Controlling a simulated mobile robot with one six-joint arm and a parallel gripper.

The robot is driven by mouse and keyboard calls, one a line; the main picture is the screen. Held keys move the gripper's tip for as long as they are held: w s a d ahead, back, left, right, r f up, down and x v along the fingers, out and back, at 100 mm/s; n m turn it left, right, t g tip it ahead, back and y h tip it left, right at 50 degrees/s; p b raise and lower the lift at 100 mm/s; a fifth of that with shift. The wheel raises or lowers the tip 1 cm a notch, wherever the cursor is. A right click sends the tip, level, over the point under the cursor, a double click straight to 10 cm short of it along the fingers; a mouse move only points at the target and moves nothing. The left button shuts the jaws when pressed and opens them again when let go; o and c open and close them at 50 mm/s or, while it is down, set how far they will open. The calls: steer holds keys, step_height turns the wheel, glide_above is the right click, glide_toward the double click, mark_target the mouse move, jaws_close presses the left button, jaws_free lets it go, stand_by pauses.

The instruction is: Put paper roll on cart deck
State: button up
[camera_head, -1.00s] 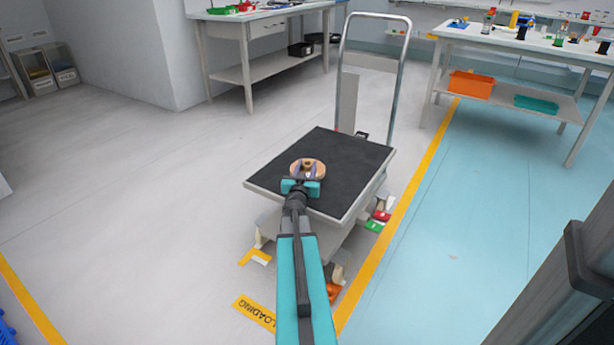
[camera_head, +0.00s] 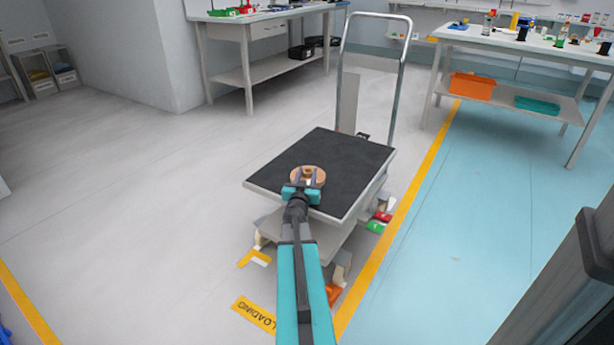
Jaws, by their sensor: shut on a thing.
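The paper roll (camera_head: 308,174) is a short tan roll with a brown core hole. My gripper (camera_head: 307,181) is shut on it, with the grey fingers on the roll's near side. The roll appears over the near middle part of the cart deck (camera_head: 346,157). The deck is a black mat with a light grey rim, on a cart with a tall metal push handle. I cannot tell whether the roll touches the mat or hangs just above it. My teal arm hides part of the deck's near edge.
The deck is bare around the roll. A workbench (camera_head: 251,75) stands behind on the left. A shelf bench (camera_head: 520,48) with an orange bin (camera_head: 472,86) and a teal tray (camera_head: 537,104) stands at the right. Small coloured items lie low beside the cart.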

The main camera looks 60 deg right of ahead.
steer(key=shift+f, duration=0.1)
steer(key=o, duration=1.2)
steer(key=shift+a, duration=0.15)
steer(key=shift+s+a, duration=0.2)
steer(key=shift+a, duration=0.25)
steer(key=p+v, duration=0.2)
steer(key=v, duration=0.6)
steer(key=p+v, duration=0.1)
steer(key=p, duration=0.2)
steer(key=shift+s+a+r, duration=0.15)
steer(key=shift+a+r, duration=0.1)
steer(key=shift+a, duration=0.15)
steer(key=shift+s+a+f+p, duration=0.1)
steer(key=shift+s+a+p, duration=0.05)
steer(key=shift+a+p, duration=0.25)
